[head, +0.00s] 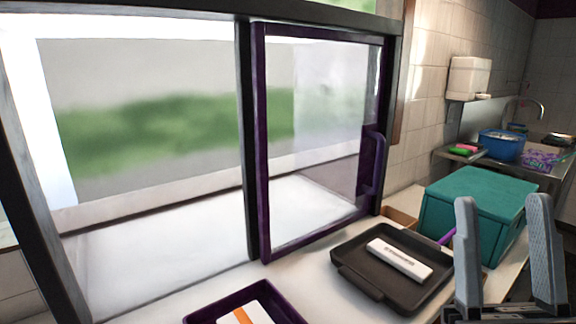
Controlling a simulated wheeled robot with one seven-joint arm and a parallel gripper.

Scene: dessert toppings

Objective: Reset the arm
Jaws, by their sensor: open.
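My gripper (505,255) shows at the lower right in the head view. Its two grey fingers point up and stand apart, with nothing between them. It is in front of the teal box (480,192) and to the right of the black tray (352,262). The rest of my arm is below the picture edge.
A white bar (399,259) lies in the black tray. A purple tray (190,318) holds a white and orange item at the bottom. A purple-framed window (261,140) with a handle stands behind the counter. A blue tub (501,146) sits at the back right.

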